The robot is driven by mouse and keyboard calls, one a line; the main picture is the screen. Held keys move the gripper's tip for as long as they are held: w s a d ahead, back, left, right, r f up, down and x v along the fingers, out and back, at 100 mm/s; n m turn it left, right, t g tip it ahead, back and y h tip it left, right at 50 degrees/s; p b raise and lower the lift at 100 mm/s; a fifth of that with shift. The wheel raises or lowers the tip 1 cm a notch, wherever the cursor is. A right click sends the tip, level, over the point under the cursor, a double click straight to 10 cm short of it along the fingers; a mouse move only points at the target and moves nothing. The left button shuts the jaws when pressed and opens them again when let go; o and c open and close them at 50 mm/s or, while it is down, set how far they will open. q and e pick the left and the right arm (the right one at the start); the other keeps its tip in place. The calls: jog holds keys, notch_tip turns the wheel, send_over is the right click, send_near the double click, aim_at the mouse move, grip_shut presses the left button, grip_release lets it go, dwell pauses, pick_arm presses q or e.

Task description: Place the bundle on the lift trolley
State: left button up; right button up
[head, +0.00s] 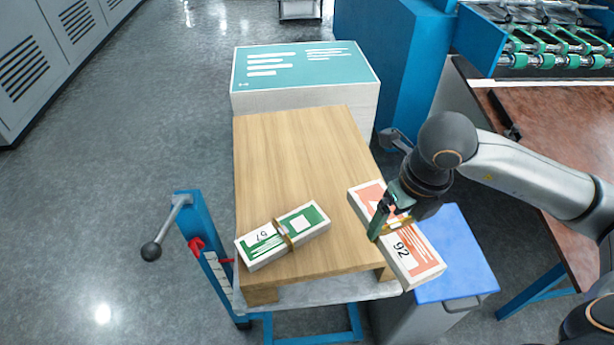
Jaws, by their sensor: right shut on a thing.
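An orange and white bundle (418,266) marked 92, with a narrow tan band, is at the right front edge of the wooden top. My right gripper (392,222) is shut on it near the band. The bundle's far end overlaps the wood in the picture and its near end sticks out past the edge; I cannot tell whether it touches the wood. The lift trolley (215,268) has a blue frame and carries the wooden board (295,150). A green and white bundle (300,222) with a tan band lies at the board's front left. My left gripper is not in view.
A large stack with a teal printed top (305,68) stands at the board's far end. A blue-topped cabinet (460,255) stands right of the trolley, below the orange bundle. A lever with a black knob (151,251) sticks out left. The board's middle and back are clear.

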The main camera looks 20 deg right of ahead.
aim_at(378, 193)
jog(key=shift+d+m, duration=0.2)
jog(key=shift+m, duration=0.8)
jog(key=shift+w, duration=0.1)
jog(key=w+f, duration=0.1)
jog(key=w, duration=0.1)
jog(key=w+f, duration=0.1)
jog(key=w, duration=0.2)
jog(key=w+f, duration=0.1)
jog(key=w, duration=0.1)
jog(key=shift+w+d+f, duration=0.15)
jog(key=shift+w+d, duration=0.15)
jog(key=shift+w, duration=0.05)
jog(key=w+f, duration=0.4)
jog(key=f, duration=0.1)
jog(key=shift+w+d+f, duration=0.1)
jog(key=shift+w+d, duration=0.1)
jog(key=shift+w, duration=0.2)
jog(key=shift+w+f, duration=0.5)
jog(key=shift+f, duration=0.1)
jog(key=shift+w+f, duration=0.1)
jog(key=shift+f, duration=1.5)
